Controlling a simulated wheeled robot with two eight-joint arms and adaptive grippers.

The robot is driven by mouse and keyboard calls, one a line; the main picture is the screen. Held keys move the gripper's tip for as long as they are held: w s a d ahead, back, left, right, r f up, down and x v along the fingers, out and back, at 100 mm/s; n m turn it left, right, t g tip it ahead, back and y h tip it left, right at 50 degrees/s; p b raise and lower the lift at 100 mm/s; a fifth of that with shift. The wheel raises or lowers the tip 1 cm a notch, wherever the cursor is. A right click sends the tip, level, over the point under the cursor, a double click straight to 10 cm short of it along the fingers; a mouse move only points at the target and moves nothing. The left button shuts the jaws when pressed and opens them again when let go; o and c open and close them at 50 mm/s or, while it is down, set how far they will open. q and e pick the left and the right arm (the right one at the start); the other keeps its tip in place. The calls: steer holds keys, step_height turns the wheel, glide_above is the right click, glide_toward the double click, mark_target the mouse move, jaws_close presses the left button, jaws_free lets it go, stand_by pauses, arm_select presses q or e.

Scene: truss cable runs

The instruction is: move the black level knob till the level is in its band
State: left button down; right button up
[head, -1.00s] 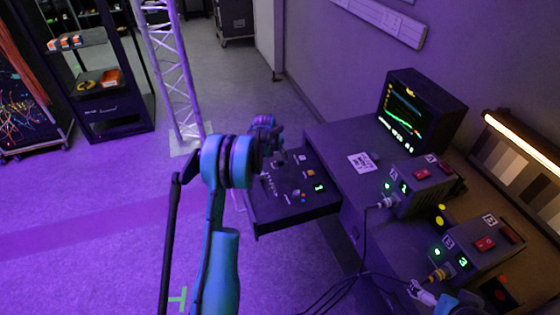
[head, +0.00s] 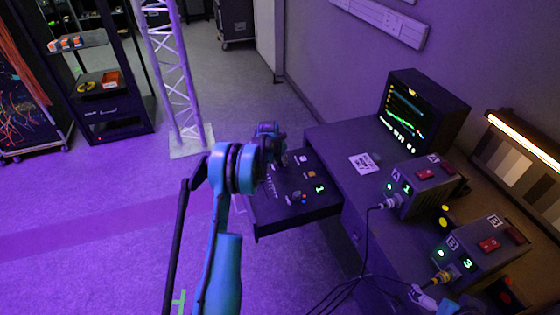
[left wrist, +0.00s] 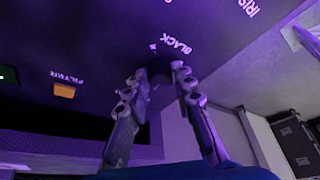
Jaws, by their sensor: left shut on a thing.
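The black level knob (left wrist: 159,70) sits on the dark control panel beside the printed word BLACK in the left wrist view. My left gripper (left wrist: 157,76) has one finger on each side of the knob and is shut on it. In the head view my left gripper (head: 279,157) is at the far left side of the panel (head: 262,222), and my arm hides the knob. The monitor (head: 424,108) shows a coloured trace, too small to read against a band. My right gripper (head: 424,296) shows only partly at the bottom right; its jaws are unclear.
An orange FILTER button (left wrist: 64,90) is near the knob. Two boxes, A (head: 424,184) and B (head: 483,249), with red switches and plugged cables, stand on the desk at right. A white truss (head: 176,75) stands behind at left. The floor at left is clear.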

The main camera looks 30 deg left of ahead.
arm_select(q)
steer(key=n, duration=0.2)
steer(key=n+y, duration=0.1)
steer(key=n, duration=0.1)
steer(key=shift+d+y, duration=0.15)
steer(key=shift+y, duration=0.15)
steer(key=c, duration=1.3)
jaws_free()
steer(key=v, duration=1.2)
steer(key=shift+w, duration=0.35)
